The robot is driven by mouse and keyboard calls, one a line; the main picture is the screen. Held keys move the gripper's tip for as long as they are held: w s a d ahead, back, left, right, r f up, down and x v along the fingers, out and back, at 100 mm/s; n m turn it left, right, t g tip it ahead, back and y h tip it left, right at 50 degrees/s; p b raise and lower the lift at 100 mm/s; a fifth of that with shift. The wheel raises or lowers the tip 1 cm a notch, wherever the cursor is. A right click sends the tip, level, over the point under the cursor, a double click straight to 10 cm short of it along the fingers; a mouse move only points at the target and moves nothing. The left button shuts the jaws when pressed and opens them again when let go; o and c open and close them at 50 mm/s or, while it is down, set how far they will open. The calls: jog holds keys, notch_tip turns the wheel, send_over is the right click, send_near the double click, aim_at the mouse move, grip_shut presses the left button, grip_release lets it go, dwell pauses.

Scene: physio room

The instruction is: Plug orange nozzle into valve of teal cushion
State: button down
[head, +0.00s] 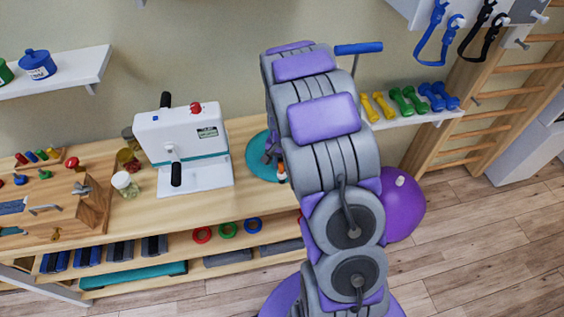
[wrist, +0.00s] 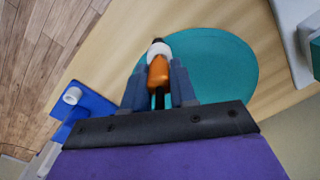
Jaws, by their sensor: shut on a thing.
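The teal cushion (head: 257,158) is a round disc lying on the wooden bench top, partly hidden behind my arm in the head view. It also shows in the wrist view (wrist: 215,62), below and beyond my gripper. My gripper (wrist: 160,80) is shut on the orange nozzle (wrist: 158,72), which has a white tip pointing toward the far edge of the cushion. In the head view a small bit of the orange nozzle (head: 281,169) shows beside my arm, over the cushion's right side. Whether the white tip touches a valve on the cushion cannot be told.
A white machine (head: 184,146) with a black handle stands on the bench left of the cushion. A jar (head: 125,184) stands further left. A blue object (wrist: 84,105) with a white roll-like part lies at the left in the wrist view. A purple ball (head: 403,207) is right of my arm.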

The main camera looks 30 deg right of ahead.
jog(key=shift+f, duration=0.3)
dwell(0.5)
jog(key=c, duration=0.8)
grip_release()
jog(key=shift+r+p, duration=1.6)
jog(key=shift+r, duration=1.95)
